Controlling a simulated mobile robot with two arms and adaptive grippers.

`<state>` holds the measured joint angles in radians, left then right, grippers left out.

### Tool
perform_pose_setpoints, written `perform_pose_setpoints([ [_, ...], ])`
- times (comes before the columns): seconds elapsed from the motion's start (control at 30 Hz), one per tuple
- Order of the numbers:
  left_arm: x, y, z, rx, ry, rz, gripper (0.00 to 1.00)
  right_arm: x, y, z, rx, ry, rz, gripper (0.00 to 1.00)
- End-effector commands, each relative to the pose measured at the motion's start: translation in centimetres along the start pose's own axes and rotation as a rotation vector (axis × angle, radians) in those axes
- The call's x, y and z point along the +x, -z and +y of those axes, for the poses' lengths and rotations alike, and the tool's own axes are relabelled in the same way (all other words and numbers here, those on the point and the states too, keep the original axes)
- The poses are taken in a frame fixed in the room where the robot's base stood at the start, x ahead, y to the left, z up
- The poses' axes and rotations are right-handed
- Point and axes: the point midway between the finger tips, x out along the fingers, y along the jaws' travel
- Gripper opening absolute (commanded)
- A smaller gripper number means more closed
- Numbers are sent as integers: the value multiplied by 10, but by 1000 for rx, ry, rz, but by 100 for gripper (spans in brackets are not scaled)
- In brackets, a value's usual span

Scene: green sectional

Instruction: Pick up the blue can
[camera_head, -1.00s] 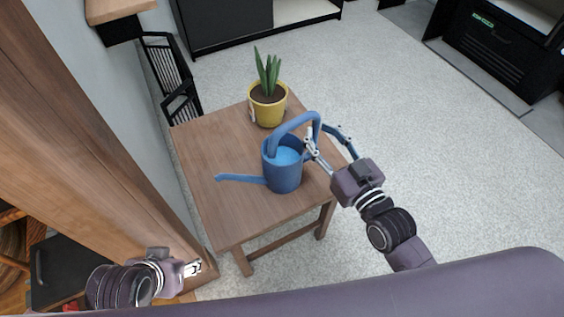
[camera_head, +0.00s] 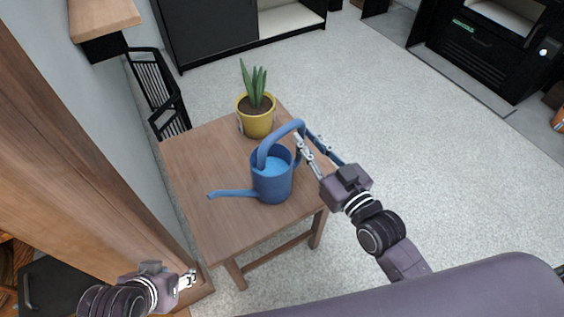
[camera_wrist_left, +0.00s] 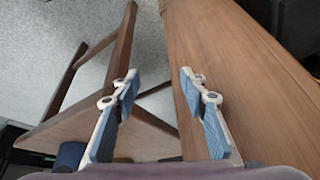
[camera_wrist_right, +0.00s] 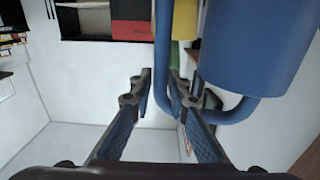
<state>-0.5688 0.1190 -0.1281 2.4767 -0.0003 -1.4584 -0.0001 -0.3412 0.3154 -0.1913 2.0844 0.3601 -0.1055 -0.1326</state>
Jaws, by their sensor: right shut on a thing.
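The blue can is a blue watering can (camera_head: 272,180) with a long spout pointing left and a big looped handle. It stands upright on the small wooden table (camera_head: 205,160). My right gripper (camera_head: 306,148) is at the can's handle on its right side and is shut on it. In the right wrist view the blue handle (camera_wrist_right: 163,50) runs down between the fingers, and the can body (camera_wrist_right: 255,45) fills the upper right. My left gripper (camera_head: 187,280) is low at the left, away from the can. In the left wrist view its fingers (camera_wrist_left: 165,100) are apart with nothing between them.
A yellow pot with a green plant (camera_head: 256,117) stands on the table behind the can. A wooden panel (camera_head: 70,130) rises at the left near my left arm. A black rack (camera_head: 158,92) stands behind the table. The grey floor (camera_head: 420,150) to the right is open.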

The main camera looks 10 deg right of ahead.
Motion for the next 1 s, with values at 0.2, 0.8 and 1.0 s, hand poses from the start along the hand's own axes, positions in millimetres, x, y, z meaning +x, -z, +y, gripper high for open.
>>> perform_pose_setpoints([
  [0.2,-3,-2,0,0,0,-12,40,0,8,0,2,0,7,0],
  [0.8,23,-35,-2,-2,0,-162,40,1,114,0,1,0,10,0],
  [1.0,62,-51,1,1,-4,-182,40,0,148,0,1,0,10,0],
])
